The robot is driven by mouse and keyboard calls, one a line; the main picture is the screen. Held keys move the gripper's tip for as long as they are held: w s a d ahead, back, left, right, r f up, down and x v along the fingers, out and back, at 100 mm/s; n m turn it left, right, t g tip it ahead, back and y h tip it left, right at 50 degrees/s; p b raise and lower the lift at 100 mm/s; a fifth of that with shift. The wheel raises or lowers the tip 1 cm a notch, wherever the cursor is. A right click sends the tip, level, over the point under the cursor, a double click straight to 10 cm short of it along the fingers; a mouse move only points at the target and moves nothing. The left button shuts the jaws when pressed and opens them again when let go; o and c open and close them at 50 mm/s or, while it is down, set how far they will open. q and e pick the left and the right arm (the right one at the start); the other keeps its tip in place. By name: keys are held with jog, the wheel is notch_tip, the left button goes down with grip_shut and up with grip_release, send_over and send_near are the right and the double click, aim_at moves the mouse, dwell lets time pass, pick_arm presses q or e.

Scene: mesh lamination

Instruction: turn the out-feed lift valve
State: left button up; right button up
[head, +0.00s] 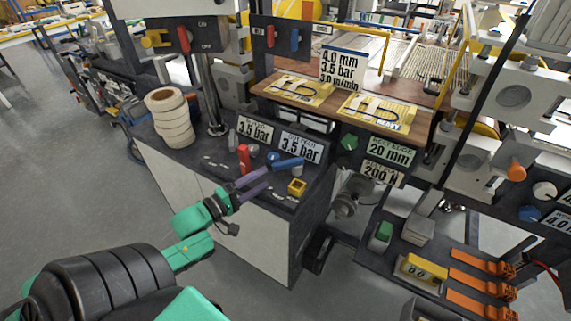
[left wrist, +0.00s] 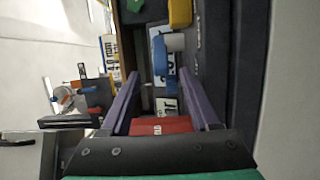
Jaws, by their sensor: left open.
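A blue lever handle (head: 287,163) stands on the dark console in front of the right 3.5 bar sign (head: 300,148); that sign's small top line is hard to read. A red lever handle (head: 244,158) stands to its left, near the other 3.5 bar sign (head: 254,130). My left gripper (head: 269,178) is open, its purple fingers low over the console, tips just short of the blue handle. In the left wrist view the blue handle (left wrist: 160,68) lies ahead of the open fingers (left wrist: 168,85), and the red handle (left wrist: 160,126) shows between them near the palm.
A yellow block (head: 297,187) sits at the console's right front. A stack of cream rolls (head: 169,118) stands on the console's left. A wooden shelf with yellow sheets (head: 300,90) is behind. Open grey floor (head: 90,180) lies to the left.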

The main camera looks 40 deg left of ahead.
aim_at(280, 168)
pick_arm(q)
jog(key=x, duration=1)
jog(key=shift+w, duration=0.1)
grip_shut()
dwell(0.9)
